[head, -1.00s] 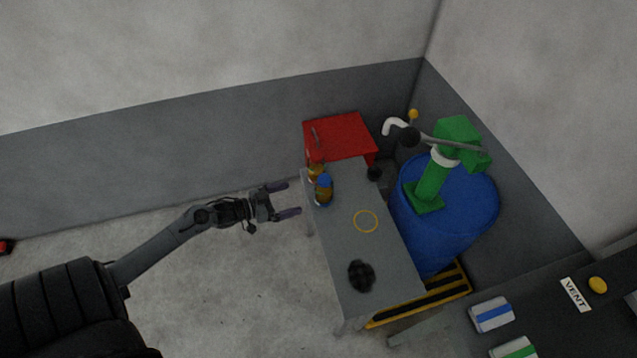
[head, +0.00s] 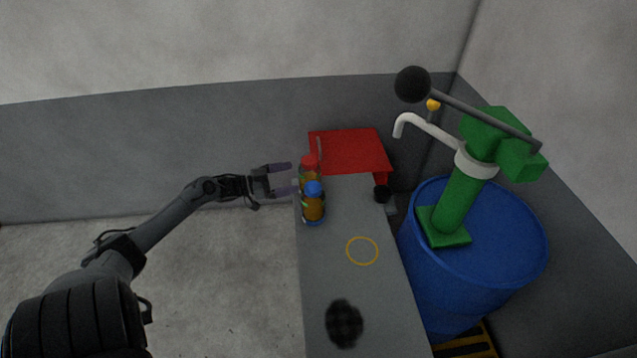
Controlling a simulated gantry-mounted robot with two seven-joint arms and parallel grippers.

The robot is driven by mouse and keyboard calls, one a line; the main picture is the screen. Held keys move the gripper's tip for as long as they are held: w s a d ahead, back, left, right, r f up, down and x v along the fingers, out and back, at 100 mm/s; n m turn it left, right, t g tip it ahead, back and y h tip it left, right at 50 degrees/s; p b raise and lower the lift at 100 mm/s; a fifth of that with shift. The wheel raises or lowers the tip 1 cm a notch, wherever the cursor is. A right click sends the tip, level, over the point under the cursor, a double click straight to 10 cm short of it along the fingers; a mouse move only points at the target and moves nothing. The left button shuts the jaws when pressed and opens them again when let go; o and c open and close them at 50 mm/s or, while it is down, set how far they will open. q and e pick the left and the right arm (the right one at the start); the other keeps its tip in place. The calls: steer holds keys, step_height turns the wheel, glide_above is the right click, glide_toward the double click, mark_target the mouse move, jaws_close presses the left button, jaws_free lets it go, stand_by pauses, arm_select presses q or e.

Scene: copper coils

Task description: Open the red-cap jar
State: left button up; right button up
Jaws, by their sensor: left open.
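The red-cap jar (head: 310,169) stands upright near the far left edge of the grey table (head: 345,220). Its cap is on, and its lower body is partly hidden by the blue-cap jar (head: 314,206) standing in front of it. Both jars hold something amber. My left gripper (head: 284,180) is open and empty just left of the red-cap jar, with its fingers pointing right toward it. A small gap seems to lie between fingertips and jar. My right gripper is not in view.
A small black item (head: 382,194) sits at the right edge. A red cabinet (head: 350,150) stands behind; a blue drum (head: 480,240) with a green pump (head: 460,200) stands right.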

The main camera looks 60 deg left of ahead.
mark_target(302, 175)
arm_select(q)
steer(key=b+x, duration=0.1)
steer(key=x, duration=0.2)
steer(key=shift+b+x, duration=0.4)
steer(key=shift+x, duration=0.4)
steer(key=shift+w+b, duration=0.3)
steer(key=shift+b, duration=0.05)
steer(key=x, duration=0.1)
steer(key=b+x, duration=0.2)
steer(key=shift+w+r, duration=0.1)
steer(key=shift+r, duration=0.15)
steer(key=shift+w+d+r, duration=0.1)
steer(key=shift+w, duration=0.45)
steer(key=shift+s, duration=0.1)
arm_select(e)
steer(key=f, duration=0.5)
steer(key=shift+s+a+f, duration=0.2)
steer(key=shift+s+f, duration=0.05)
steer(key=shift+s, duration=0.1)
arm_select(q)
steer(key=shift+c, duration=0.5)
steer(key=c, duration=1)
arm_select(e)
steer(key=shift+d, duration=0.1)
